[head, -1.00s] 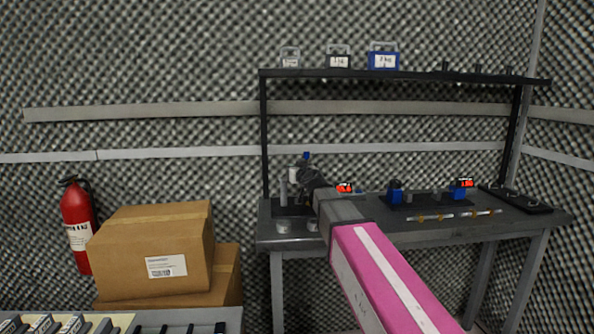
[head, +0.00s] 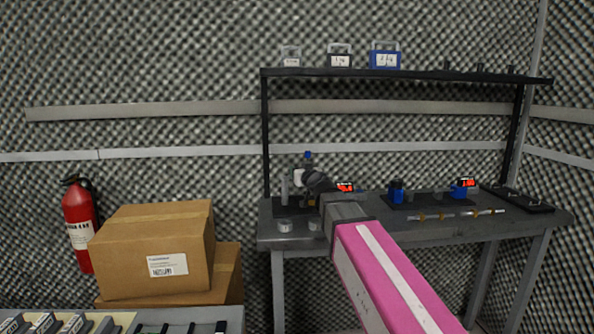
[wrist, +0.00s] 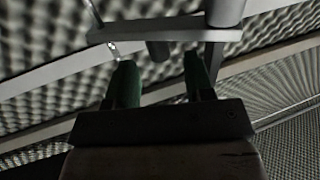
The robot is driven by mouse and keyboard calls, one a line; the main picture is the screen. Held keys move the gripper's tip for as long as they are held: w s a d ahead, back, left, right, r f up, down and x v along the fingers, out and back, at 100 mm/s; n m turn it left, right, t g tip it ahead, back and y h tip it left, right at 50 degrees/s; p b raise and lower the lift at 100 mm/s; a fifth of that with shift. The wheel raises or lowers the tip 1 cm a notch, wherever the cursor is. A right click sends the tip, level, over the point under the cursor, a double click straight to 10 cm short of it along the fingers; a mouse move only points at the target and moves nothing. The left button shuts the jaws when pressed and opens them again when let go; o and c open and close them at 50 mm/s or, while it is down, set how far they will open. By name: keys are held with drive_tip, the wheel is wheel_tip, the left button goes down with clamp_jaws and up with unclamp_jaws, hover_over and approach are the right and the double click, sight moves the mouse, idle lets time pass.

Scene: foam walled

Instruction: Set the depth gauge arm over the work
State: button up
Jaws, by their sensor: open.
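The depth gauge stand is at the left end of the bench in the head view, with a grey post (head: 284,188), a dark base (head: 282,209) and a blue-topped part (head: 308,156). My gripper (head: 312,178) is in front of the stand and hides part of it. In the wrist view a grey bar, seemingly the gauge arm (wrist: 150,33), crosses above my two green fingers (wrist: 160,66). They are apart, with nothing clearly held between them. A post (wrist: 226,12) and a short round stub (wrist: 158,50) show at the bar. Contact cannot be told.
The bench (head: 400,238) also bears two round pieces at its front left, a red display (head: 345,187), blue gauges (head: 397,191), a rod (head: 455,215) and a dark tray (head: 520,200). A shelf (head: 400,75) with weights spans above. Cardboard boxes (head: 150,235) stand left.

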drive_tip(key=v, duration=0.7)
